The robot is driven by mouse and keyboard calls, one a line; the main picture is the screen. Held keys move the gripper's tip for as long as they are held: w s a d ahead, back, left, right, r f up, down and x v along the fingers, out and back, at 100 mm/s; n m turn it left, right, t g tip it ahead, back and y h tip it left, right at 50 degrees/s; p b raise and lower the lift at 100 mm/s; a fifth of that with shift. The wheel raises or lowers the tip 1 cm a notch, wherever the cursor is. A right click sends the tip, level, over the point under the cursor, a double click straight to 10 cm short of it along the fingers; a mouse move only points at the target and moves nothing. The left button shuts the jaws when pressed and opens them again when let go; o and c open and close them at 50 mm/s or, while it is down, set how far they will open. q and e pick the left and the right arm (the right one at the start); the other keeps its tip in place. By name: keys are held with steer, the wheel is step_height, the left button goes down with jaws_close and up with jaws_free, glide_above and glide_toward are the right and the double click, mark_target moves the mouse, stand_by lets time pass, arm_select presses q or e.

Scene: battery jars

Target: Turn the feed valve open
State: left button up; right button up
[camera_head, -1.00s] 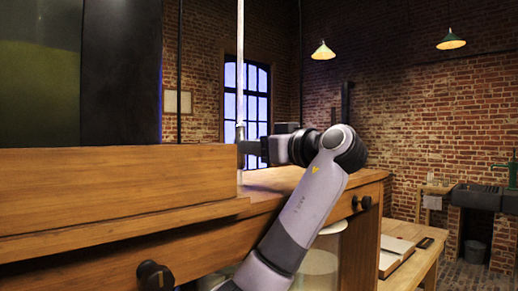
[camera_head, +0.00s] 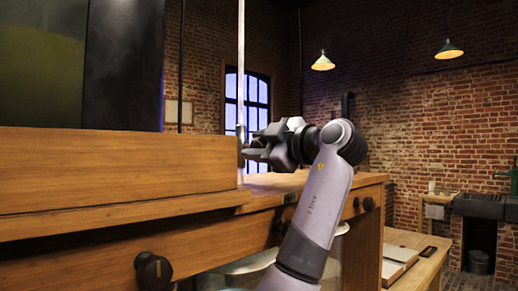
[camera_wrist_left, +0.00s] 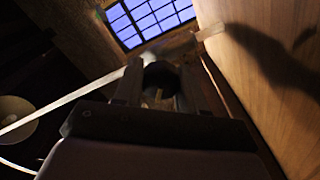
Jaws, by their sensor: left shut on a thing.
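My left gripper (camera_head: 252,147) is at the right end of the wooden ledge, beside the thin pale upright pipe (camera_head: 241,80). It is shut on a small dark part at the pipe, which I take to be the feed valve's handle; in the head view the fingers hide most of it. In the left wrist view, a dark rounded piece (camera_wrist_left: 160,77) shows between the fingers of the left gripper (camera_wrist_left: 156,88). The handle's exact angle cannot be made out. My right gripper is not in view.
A long wooden ledge (camera_head: 110,170) and a tall dark panel (camera_head: 123,65) stand on the left, close to the gripper. Dark round knobs (camera_head: 153,271) stick out of the bench front. A lower wooden table (camera_head: 432,262) stands at the right. The air right of my arm is clear.

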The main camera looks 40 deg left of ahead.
arm_select(q)
steer(key=n, duration=0.3)
steer(key=shift+s+n, duration=0.1)
steer(key=shift+n, duration=2.1)
steer(key=shift+f, duration=0.1)
steer(key=o, duration=1)
steer(key=d, duration=0.2)
steer(key=d+b, duration=0.1)
steer(key=d, duration=0.4)
steer(key=shift+s+d, duration=0.1)
steer(key=shift+s, duration=0.25)
